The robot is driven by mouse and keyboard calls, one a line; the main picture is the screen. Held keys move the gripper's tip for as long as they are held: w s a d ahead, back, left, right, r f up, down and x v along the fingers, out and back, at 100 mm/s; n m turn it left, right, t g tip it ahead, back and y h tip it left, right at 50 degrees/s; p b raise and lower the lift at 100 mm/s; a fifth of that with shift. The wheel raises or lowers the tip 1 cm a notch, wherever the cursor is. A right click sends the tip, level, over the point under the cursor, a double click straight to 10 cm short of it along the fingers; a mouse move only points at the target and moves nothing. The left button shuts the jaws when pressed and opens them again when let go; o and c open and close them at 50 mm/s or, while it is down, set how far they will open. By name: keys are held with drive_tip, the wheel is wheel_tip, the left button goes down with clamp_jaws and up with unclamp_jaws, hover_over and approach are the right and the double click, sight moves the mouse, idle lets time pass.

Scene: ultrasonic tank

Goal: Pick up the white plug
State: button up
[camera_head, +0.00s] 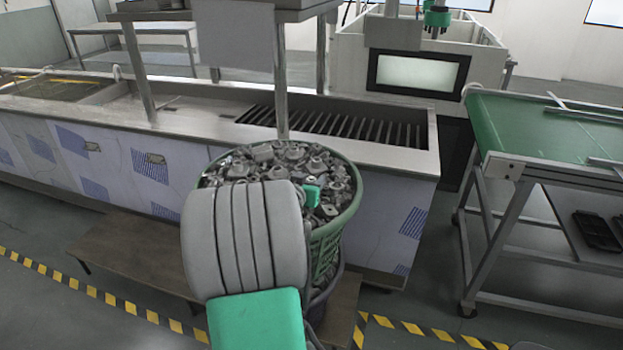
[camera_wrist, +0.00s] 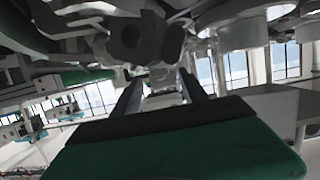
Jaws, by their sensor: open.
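I cannot surely pick out a white plug among the parts. A green basket (camera_head: 333,243) is heaped with grey metal parts (camera_head: 262,158), some paler than others. My arm reaches over the basket in the head view and hides its front left and the gripper's jaws. In the wrist view my gripper (camera_wrist: 162,88) is open, with its two dark fingers apart. Grey and whitish parts (camera_wrist: 85,20) fill the top of that view, close to the fingers. A pale shape lies between the fingers; I cannot tell whether it is the plug or touches them.
The basket stands on a low brown bench (camera_head: 135,250) before a long steel tank (camera_head: 385,148) with a slatted rack. A green-topped table (camera_head: 520,130) stands at right, and a machine with a screen (camera_head: 418,73) behind. Striped floor tape (camera_head: 95,292) runs in front.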

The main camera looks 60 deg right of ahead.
drive_tip(key=shift+d, duration=0.1)
drive_tip(key=shift+c, duration=0.2)
clamp_jaws()
idle(0.4)
